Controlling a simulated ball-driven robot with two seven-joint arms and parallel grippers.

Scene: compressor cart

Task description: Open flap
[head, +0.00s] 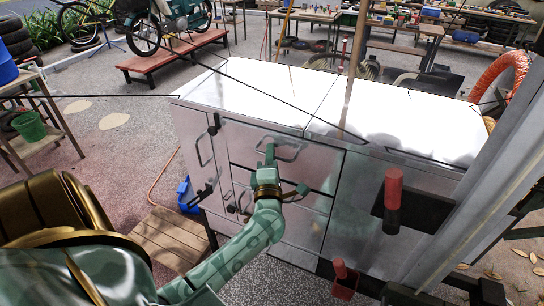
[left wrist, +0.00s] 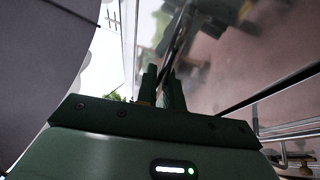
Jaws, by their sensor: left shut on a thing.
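A metal cart (head: 352,214) with a pale shiny top stands in front of me. Its front has several panels, and the upper middle panel (head: 243,136), which looks like the flap, carries a light looped handle (head: 291,153). The panel looks flush with the front. My left gripper (head: 270,152) reaches up to this handle and is shut on it. In the left wrist view the fingers (left wrist: 163,92) are close together around a dark, thin part; the grasp itself is hard to make out. My right gripper is not in view.
A red-topped handle (head: 393,183) on a dark bracket and a grey post stand at the right. A wooden pallet (head: 168,236) and a blue container (head: 187,195) lie left of the cart.

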